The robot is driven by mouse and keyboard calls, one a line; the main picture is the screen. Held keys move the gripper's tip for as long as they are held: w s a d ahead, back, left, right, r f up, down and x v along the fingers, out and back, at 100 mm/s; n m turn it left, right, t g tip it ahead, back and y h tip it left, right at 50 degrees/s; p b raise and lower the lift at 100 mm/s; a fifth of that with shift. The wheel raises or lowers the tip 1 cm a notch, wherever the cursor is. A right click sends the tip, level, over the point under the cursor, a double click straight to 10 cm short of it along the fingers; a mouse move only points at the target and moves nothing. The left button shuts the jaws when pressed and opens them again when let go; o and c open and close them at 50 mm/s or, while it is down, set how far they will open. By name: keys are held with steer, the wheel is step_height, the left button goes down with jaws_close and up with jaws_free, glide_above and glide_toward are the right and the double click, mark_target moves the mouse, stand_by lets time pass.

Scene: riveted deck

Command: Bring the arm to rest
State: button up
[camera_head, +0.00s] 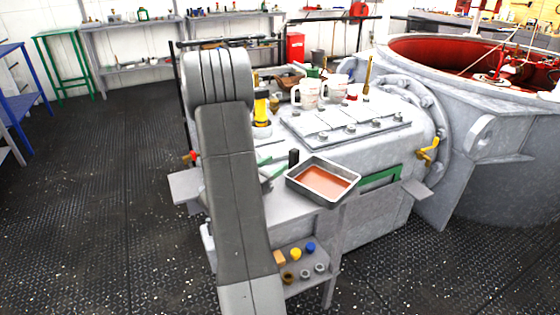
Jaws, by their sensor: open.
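My arm (228,180) rises from the bottom edge and bends at a rounded grey joint (217,76) near the top. Its upper part stands in front of the left end of a grey riveted machine housing (370,212). My gripper does not show; anything behind the arm is hidden. I see nothing held.
A low shelf (305,285) holds small parts. A large red-lined vessel (470,55) stands right. Floor at left is clear.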

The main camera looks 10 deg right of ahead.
mark_target(299, 150)
stand_by(0.4)
steer(key=x, duration=1.2)
steer(key=shift+f+b, duration=0.2)
steer(key=shift+b, duration=0.15)
step_height(299, 150, up, 2)
steer(key=shift+a+r+p, duration=0.1)
steer(key=shift+p, duration=0.3)
steer(key=shift+r, duration=0.45)
steer(key=shift+f, duration=0.1)
